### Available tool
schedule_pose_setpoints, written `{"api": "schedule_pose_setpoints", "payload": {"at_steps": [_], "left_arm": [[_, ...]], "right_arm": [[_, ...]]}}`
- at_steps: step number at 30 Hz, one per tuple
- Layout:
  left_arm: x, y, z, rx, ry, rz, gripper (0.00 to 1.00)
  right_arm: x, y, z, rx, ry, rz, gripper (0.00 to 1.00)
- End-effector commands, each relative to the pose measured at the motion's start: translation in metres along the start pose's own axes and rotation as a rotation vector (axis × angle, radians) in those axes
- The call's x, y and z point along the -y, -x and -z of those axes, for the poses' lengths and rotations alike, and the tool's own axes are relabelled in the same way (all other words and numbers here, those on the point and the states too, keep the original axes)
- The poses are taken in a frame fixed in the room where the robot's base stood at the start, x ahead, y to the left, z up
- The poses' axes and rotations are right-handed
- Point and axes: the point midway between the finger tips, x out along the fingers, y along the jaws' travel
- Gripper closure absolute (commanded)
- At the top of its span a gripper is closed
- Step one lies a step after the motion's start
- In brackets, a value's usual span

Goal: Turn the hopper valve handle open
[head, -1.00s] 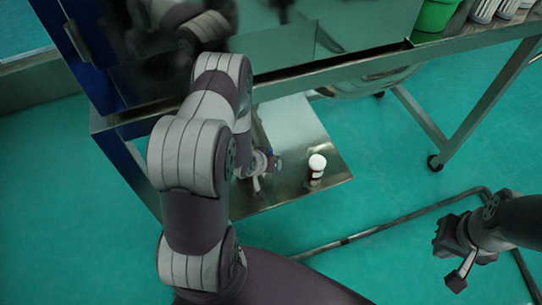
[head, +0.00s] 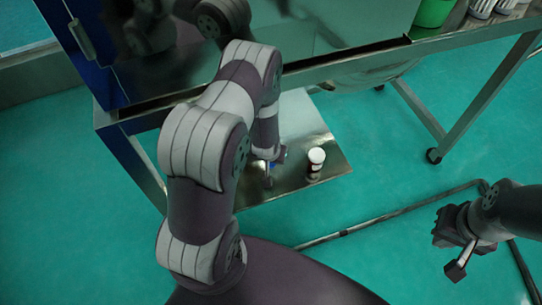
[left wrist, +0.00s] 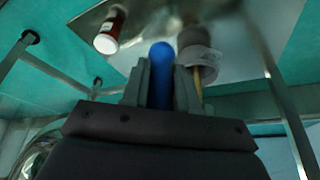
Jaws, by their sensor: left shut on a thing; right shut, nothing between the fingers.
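The blue valve handle (left wrist: 161,75) lies between the two grey fingers of my left gripper (left wrist: 162,88) in the left wrist view, and the gripper is shut on it. A grey rounded fitting (left wrist: 197,58) is beside the handle. My right gripper (head: 452,252) is shut and empty at the right, above the floor, far from the handle.
A bottle with a white cap (head: 316,160) stands on the shiny lower shelf (head: 318,181), close to the right of my left gripper; it also shows in the left wrist view (left wrist: 110,30). The metal table frame (head: 470,100) is above and to the right. Green floor lies around.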

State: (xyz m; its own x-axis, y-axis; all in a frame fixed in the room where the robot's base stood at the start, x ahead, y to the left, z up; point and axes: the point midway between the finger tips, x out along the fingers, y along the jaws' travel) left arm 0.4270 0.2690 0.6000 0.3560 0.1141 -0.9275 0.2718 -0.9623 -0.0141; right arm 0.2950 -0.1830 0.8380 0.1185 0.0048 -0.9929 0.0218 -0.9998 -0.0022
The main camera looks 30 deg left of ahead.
Motion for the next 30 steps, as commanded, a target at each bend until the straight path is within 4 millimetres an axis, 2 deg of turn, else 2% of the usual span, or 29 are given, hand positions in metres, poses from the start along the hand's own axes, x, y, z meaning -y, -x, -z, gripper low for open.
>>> {"api": "schedule_pose_setpoints", "payload": {"at_steps": [5, 6, 7, 16, 19, 23, 30], "left_arm": [[0.000, 0.000, 0.000, 0.000, -0.001, 0.000, 1.00], [0.000, 0.000, 0.000, 0.000, -0.001, -0.001, 0.61], [0.000, 0.000, 0.000, 0.000, -0.001, -0.001, 0.51], [0.000, 0.001, 0.000, -0.001, 0.000, -0.001, 0.50], [0.000, 0.009, 0.001, -0.002, 0.000, -0.001, 0.50], [0.000, 0.035, 0.002, -0.003, -0.001, -0.001, 0.50], [0.000, 0.093, 0.002, -0.003, 0.000, -0.001, 0.50]], "right_arm": [[0.000, 0.000, 0.000, 0.000, 0.000, 0.000, 1.00], [0.000, 0.000, 0.000, 0.000, 0.000, 0.000, 1.00], [0.000, 0.000, 0.000, 0.000, 0.000, 0.000, 1.00], [0.000, 0.000, 0.000, 0.000, 0.000, 0.000, 1.00], [0.000, 0.004, 0.000, 0.000, 0.000, 0.000, 1.00], [0.000, 0.011, 0.001, 0.000, 0.000, 0.000, 1.00], [0.000, 0.026, 0.003, 0.000, 0.000, 0.000, 1.00]]}}
